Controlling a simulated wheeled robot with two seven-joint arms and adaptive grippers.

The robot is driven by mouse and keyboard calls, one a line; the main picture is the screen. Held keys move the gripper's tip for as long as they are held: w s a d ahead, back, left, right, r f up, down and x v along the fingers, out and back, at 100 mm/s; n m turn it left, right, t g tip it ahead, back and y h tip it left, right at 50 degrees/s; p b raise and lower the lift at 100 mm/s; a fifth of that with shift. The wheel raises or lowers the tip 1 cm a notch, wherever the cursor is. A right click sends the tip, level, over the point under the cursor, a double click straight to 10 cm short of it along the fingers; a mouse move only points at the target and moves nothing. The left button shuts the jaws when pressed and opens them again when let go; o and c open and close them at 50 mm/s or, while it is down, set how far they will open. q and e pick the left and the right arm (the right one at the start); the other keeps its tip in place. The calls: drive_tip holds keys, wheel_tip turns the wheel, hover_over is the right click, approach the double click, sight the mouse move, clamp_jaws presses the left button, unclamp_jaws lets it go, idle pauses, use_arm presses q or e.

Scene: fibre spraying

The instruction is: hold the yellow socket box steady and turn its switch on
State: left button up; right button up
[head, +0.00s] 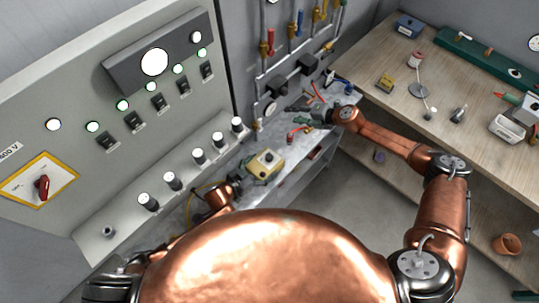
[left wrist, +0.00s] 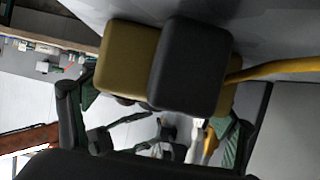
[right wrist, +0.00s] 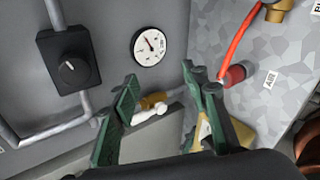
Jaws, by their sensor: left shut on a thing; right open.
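The yellow socket box (head: 265,164) sits on the grey metal bench in the head view, with a pale part on its top. In the left wrist view the box (left wrist: 125,60) fills the middle, with a dark block on its near side and a yellow cable leading right. My left gripper (head: 238,181) is shut on the box from its near left side; its fingers flank the box. My right gripper (head: 318,114) is open and empty, beyond and to the right of the box. In the right wrist view, my right gripper's fingers (right wrist: 160,92) are spread apart. I cannot make out the switch's position.
A grey control panel (head: 60,100) with lamps and knobs rises at left. Pipes, a gauge (right wrist: 148,45) and a black knob box (right wrist: 68,62) are on the back wall. A red hose (right wrist: 240,45) hangs there. A wooden table (head: 380,60) with small items stands at right.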

drive_tip(key=w+d+m+t+h, duration=0.2)
drive_tip(key=w+d+m+h, duration=0.25)
drive_tip(key=d, duration=0.65)
drive_tip(key=w+d+m+t+h, duration=0.25)
drive_tip(key=w+d+h, duration=0.25)
drive_tip(key=d, duration=0.6)
drive_tip(key=m+g, duration=0.3)
drive_tip(key=g, duration=0.8)
approach(269, 156)
drive_tip(key=shift+y, duration=0.35)
drive_tip(key=f, duration=0.9)
drive_tip(key=shift+d, duration=0.35)
drive_tip(key=shift+c, duration=0.2)
clamp_jaws()
